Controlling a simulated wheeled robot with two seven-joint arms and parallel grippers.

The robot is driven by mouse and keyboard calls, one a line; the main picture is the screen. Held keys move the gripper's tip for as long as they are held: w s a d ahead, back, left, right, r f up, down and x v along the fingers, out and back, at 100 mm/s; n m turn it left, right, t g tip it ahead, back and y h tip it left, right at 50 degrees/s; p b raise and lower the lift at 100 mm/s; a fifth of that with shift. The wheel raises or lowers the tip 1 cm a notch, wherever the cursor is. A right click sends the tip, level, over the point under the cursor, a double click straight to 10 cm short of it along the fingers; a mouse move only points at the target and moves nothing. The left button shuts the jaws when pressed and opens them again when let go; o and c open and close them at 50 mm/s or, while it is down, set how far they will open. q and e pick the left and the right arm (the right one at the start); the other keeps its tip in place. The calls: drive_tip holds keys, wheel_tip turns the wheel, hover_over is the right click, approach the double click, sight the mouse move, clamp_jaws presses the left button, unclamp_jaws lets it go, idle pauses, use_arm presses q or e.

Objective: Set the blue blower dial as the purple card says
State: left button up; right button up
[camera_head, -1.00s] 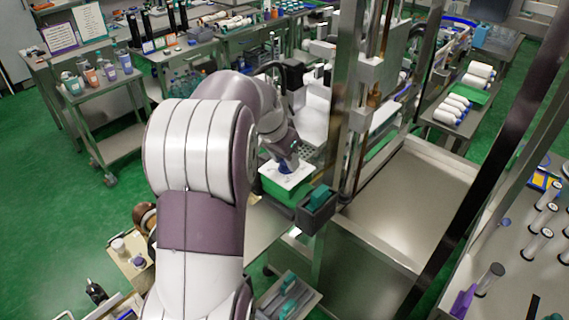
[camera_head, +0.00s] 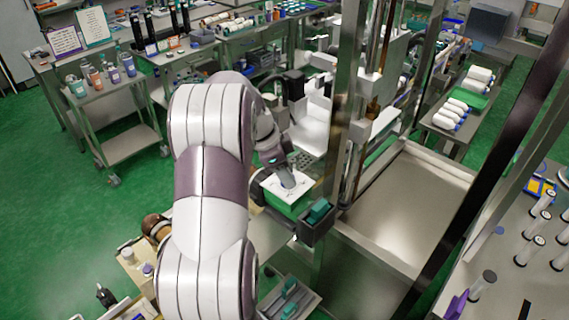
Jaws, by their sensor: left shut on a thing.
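The purple card (camera_head: 65,41) is a white sheet with a purple border, standing at the back left. Its writing is too small to read. My right gripper is out of view.
A second card with a teal border (camera_head: 95,27) stands beside the purple one. A metal post (camera_head: 346,120) rises close to my left gripper. Cups stand on a left cart (camera_head: 125,143).

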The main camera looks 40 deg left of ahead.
use_arm(q)
drive_tip(key=shift+d+f, duration=0.1)
drive_tip(key=shift+f, duration=0.05)
idle(0.4)
drive_tip(key=o, duration=1)
drive_tip(key=shift+o, duration=0.2)
drive_tip(key=shift+w+d, duration=0.1)
drive_tip(key=shift+w, duration=0.1)
